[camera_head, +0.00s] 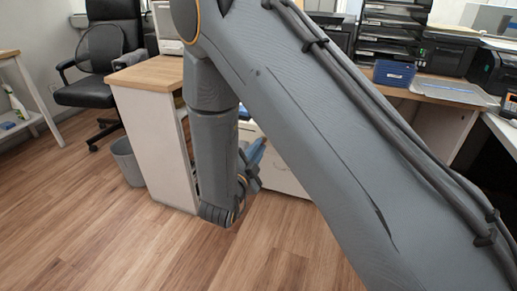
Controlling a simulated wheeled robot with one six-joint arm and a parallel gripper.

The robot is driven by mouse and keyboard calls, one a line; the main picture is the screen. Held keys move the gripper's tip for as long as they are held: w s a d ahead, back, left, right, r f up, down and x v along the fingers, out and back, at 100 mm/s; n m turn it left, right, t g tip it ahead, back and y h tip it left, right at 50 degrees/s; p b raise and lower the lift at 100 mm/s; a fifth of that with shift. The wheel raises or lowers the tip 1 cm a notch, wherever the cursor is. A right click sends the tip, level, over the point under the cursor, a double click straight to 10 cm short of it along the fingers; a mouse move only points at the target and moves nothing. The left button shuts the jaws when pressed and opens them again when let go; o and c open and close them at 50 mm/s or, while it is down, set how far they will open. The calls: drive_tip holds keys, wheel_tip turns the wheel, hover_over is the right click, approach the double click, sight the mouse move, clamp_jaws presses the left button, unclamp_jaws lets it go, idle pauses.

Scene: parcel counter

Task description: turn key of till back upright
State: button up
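My arm fills the middle of the view and hides much of the counter. A cream-coloured machine (165,28) stands on the wooden-topped cabinet, mostly behind my arm; it may be the till, but I cannot tell. No key shows. The end of my arm hangs low in front of the cabinet. What seems to be my gripper (254,158) is partly hidden behind my wrist, and its fingers cannot be made out.
The wooden-topped cabinet (150,74) stands left of centre, with a grey bin (127,160) beside it. A black office chair (104,60) is behind. At right, a desk holds a blue box (394,73) and black trays (392,30). The wooden floor at front left is clear.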

clamp_jaws()
drive_tip(key=shift+n+p, duration=0.3)
drive_tip(key=n+p, duration=0.8)
drive_tip(key=n, duration=0.3)
drive_tip(key=shift+n+p, duration=0.3)
drive_tip(key=shift+p, duration=0.05)
drive_tip(key=shift+o, duration=1.9)
unclamp_jaws()
